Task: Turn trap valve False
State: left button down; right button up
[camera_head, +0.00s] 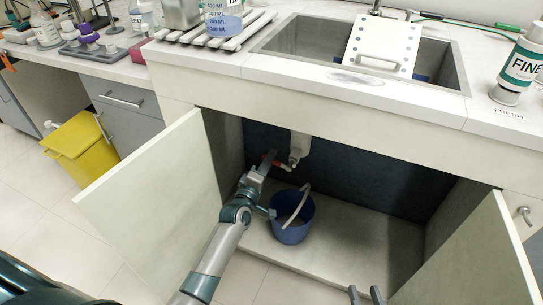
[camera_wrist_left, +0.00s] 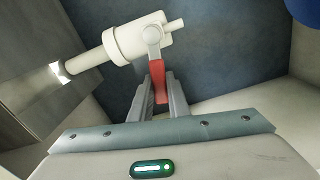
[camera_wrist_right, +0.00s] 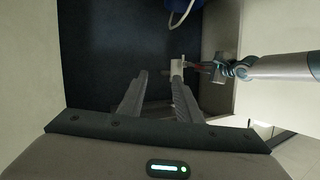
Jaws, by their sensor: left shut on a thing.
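The trap valve has a red lever handle (camera_wrist_left: 158,84) on a white pipe fitting (camera_wrist_left: 136,42) in the left wrist view. In the head view the red lever (camera_head: 269,157) and the white trap (camera_head: 297,147) are under the sink inside the open cabinet. My left gripper (camera_wrist_left: 159,88) is shut on the red lever, one finger on each side of it. In the head view my left gripper (camera_head: 260,170) reaches into the cabinet. My right gripper (camera_wrist_right: 158,82) is open and empty, its fingers apart; its tips (camera_head: 366,294) show at the bottom of the head view.
A blue bucket (camera_head: 292,228) with a pale hose stands on the cabinet floor beside my left arm. Open cabinet doors (camera_head: 160,205) flank the space left and right (camera_head: 480,260). The cabinet floor (camera_head: 365,235) right of the bucket is clear. A yellow bin (camera_head: 84,148) stands at left.

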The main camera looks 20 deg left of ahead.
pick_arm(q)
jog(key=shift+a+f+n, duration=0.1)
jog(key=shift+f+n, duration=0.65)
jog(key=shift+n, duration=0.55)
pick_arm(e)
jog(key=shift+w+a+r+t, duration=0.15)
jog(key=shift+r+t, duration=0.15)
jog(key=shift+r, duration=0.3)
pick_arm(q)
jog(key=c, duration=1.7)
grip_release()
